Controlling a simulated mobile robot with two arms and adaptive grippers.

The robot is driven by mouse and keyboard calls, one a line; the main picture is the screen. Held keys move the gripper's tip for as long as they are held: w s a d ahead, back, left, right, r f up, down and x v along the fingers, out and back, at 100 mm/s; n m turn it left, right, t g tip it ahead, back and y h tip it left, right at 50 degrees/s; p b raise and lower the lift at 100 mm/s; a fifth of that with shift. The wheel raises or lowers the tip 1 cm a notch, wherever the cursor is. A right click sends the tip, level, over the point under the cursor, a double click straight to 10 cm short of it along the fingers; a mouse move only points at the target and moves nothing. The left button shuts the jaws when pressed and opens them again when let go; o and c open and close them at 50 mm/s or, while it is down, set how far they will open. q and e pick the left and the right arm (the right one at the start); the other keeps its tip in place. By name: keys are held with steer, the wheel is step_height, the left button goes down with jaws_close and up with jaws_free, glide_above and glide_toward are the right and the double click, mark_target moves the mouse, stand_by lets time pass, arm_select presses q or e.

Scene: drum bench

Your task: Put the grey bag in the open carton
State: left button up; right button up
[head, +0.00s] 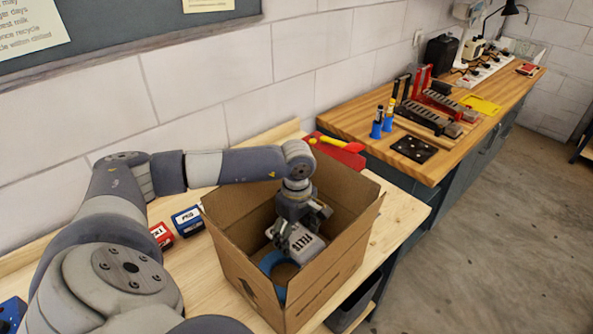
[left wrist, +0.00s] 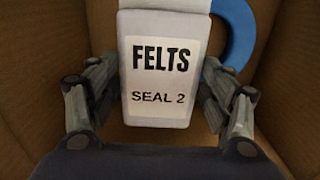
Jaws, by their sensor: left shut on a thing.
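The grey bag (head: 306,246), with a white label reading FELTS, hangs in my left gripper (head: 300,222) inside the open carton (head: 325,283). The gripper points down through the carton's open top. In the left wrist view the bag (left wrist: 157,20) shows the words FELTS and SEAL 2, with one finger of the left gripper (left wrist: 157,92) on each side of it. Carton walls surround both. I cannot tell whether the bag touches the carton floor. My right gripper is not in view.
A blue ring (head: 273,262) lies in the carton beside the bag. A red box (head: 161,236) and a blue box (head: 188,221) stand left of the carton. A red bin (head: 342,152) is behind it. A second bench (head: 465,150) with tools stands at the right.

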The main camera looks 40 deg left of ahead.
mark_target(297, 238)
arm_select(q)
step_height(297, 238, down, 4)
steer(key=shift+r+p, duration=0.1)
steer(key=shift+p, duration=0.55)
steer(key=shift+f+b, duration=0.5)
steer(key=o, duration=1.1)
steer(key=shift+r, duration=0.1)
